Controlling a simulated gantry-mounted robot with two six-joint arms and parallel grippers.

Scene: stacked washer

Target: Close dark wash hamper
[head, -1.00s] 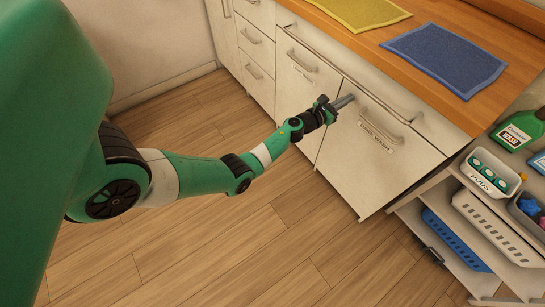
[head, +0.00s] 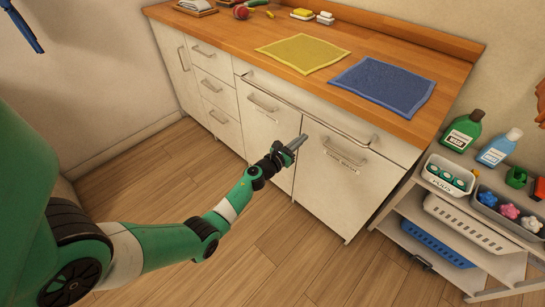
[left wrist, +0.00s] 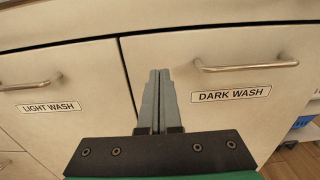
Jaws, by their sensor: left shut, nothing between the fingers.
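The dark wash hamper (head: 338,190) is a white front with a bar handle and a label in the lower cabinet. In the left wrist view the dark wash hamper (left wrist: 215,125) carries a "DARK WASH" label, and its face looks about level with the neighbouring front. My left gripper (head: 297,143) is shut and empty, in front of the hamper's upper left part. In the left wrist view the shut fingers (left wrist: 157,80) point at the front, left of the handle. I cannot tell whether they touch it. My right gripper is not in view.
The light wash front (head: 265,130) adjoins on the left. A wooden counter (head: 225,35) above holds a yellow cloth (head: 302,53) and a blue cloth (head: 384,85). A shelf cart (head: 395,215) with bins and bottles stands at right. The wooden floor (head: 200,190) in front is clear.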

